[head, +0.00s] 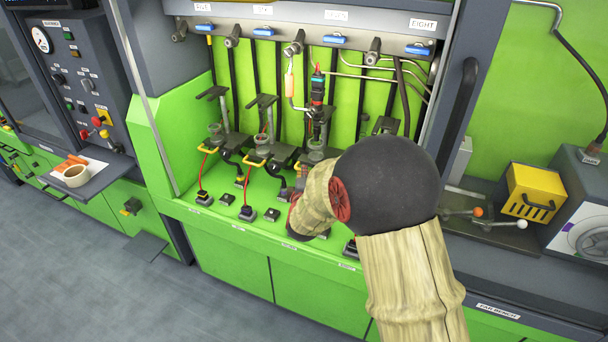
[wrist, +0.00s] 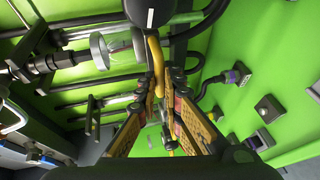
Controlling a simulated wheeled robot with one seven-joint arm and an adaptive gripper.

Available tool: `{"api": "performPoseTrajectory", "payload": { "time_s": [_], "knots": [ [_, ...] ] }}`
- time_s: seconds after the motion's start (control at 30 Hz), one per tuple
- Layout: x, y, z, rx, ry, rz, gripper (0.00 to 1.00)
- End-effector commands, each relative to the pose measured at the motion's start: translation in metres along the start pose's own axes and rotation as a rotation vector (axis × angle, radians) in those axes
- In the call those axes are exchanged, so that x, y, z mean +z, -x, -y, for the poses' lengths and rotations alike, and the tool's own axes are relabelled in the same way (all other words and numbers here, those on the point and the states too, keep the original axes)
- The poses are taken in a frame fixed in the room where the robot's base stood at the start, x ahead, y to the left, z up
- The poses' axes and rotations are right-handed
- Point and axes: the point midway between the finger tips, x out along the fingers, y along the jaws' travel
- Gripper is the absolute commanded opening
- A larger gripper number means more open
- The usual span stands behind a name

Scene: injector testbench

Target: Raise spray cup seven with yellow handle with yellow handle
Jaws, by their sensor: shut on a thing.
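The spray cup of the third station (head: 316,146) is a clear cup below a black injector with a teal top (head: 317,85). In the wrist view the clear cup (wrist: 112,48) lies just left of its curved yellow handle (wrist: 152,52). My gripper (wrist: 162,82) is shut on the lower part of this yellow handle. Whether the cup touches the injector cannot be told.
Two more clear cups with yellow handles, the first (head: 209,150) and second (head: 255,162), stand to the left. Black connectors (head: 247,213) sit along the green bench front. A yellow box (head: 531,192) and lever clamp stand on the right bench.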

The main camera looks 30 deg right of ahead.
Motion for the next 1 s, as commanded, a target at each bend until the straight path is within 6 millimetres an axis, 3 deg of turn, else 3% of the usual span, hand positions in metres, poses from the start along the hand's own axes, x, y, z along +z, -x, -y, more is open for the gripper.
{"api": "performPoseTrajectory", "payload": {
  "time_s": [0.03, 0.13, 0.53, 0.57, 0.6, 0.87, 1.0],
  "knots": [
    [-0.002, 0.003, -0.018, 0.008, -0.003, -0.001, 0.0],
    [-0.003, 0.005, -0.03, 0.009, -0.003, -0.001, 0.0],
    [-0.003, 0.005, -0.035, 0.014, -0.004, -0.001, 0.0],
    [-0.003, 0.005, -0.035, 0.014, -0.004, -0.001, 0.1],
    [-0.004, 0.005, -0.036, 0.014, -0.004, -0.001, 0.12],
    [-0.003, 0.005, -0.033, 0.01, -0.003, -0.001, 0.27],
    [-0.003, 0.005, -0.032, 0.007, -0.002, -0.001, 0.27]
  ]
}}
